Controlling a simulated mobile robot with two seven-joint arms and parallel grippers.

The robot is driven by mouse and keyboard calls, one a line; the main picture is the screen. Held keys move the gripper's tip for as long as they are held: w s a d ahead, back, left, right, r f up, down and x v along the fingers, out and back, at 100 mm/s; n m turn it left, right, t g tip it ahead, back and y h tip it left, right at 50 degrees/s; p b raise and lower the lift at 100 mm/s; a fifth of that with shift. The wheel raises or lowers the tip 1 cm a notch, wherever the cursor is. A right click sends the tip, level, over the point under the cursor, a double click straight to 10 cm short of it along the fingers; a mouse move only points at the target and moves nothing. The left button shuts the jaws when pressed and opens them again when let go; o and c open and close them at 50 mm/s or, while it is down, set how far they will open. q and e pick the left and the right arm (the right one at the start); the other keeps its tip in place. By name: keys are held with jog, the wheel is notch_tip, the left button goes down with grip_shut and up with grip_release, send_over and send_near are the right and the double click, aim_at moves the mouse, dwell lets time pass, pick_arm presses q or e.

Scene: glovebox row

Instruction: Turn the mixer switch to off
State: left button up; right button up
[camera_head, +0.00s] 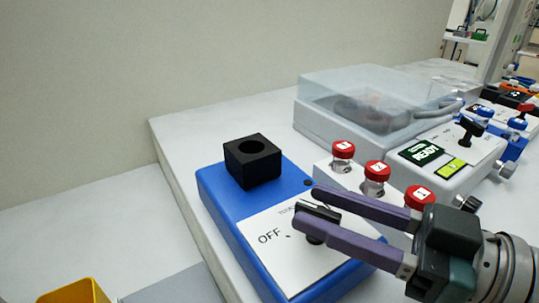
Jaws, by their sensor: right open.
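The mixer is a blue box (219,197) with a black square block with a round hole (253,160) on top. Its white panel (290,268) carries the printed word OFF at the left and another label partly hidden behind my gripper. The black switch knob (319,211) stands on this panel. My right gripper (306,206) comes in from the right, open, with its two purple fingers on either side of the knob. The fingers hide part of the knob, so its exact setting and any contact are unclear. My left gripper is not in view.
Several red-capped vials (376,172) stand in a white rack just behind my right gripper. A yellow container (76,292) is at the bottom left.

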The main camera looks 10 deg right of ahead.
jog(key=shift+x, duration=0.9)
grip_shut()
